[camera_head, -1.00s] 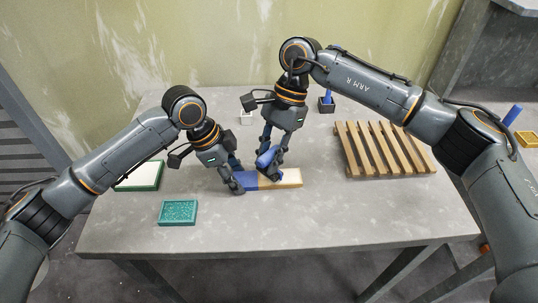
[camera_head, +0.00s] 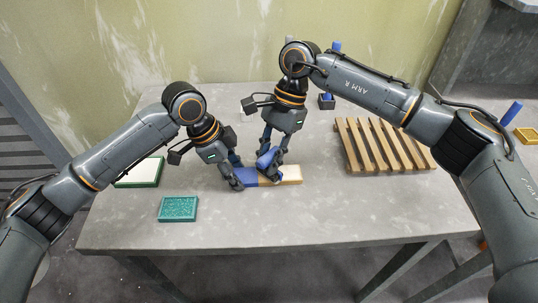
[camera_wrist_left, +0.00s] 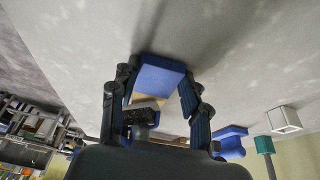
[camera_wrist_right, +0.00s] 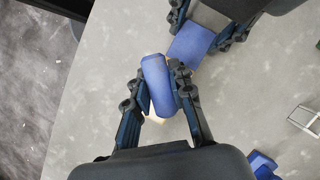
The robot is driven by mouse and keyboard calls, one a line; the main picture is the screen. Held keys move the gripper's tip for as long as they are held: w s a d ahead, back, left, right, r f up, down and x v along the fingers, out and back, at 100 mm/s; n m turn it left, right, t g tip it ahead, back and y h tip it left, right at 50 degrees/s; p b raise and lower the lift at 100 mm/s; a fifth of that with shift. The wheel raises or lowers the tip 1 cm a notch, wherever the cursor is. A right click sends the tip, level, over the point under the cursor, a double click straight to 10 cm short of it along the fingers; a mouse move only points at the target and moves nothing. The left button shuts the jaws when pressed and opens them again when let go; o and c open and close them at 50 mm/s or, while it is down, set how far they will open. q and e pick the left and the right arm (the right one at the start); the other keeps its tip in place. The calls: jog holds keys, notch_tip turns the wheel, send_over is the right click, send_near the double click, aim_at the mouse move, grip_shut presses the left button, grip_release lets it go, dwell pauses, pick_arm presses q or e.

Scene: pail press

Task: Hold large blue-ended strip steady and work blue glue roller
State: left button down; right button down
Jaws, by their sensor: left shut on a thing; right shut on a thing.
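The large strip lies flat on the grey table, with a blue end (camera_head: 250,179), a tan middle and a cream end (camera_head: 290,174). My left gripper (camera_head: 237,180) is shut on the blue end, which also shows between its fingers in the left wrist view (camera_wrist_left: 160,77). My right gripper (camera_head: 269,163) is shut on the blue glue roller (camera_head: 266,157) over the strip's middle. The right wrist view shows the roller (camera_wrist_right: 157,85) between the fingers, close to the blue end (camera_wrist_right: 192,45). The roller hides part of the strip; whether it touches cannot be told.
A teal tray (camera_head: 178,208) and a green-edged white board (camera_head: 140,174) lie to the left. A wooden slatted pallet (camera_head: 385,147) lies to the right. A dark holder (camera_head: 326,103) with a blue item stands at the back. The front of the table is clear.

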jog(key=shift+f, duration=0.2)
jog(key=shift+d, duration=0.1)
jog(key=shift+d, duration=1.45)
jog(key=shift+a+f, duration=0.1)
jog(key=shift+a, duration=1.5)
jog(key=shift+r, duration=1.55)
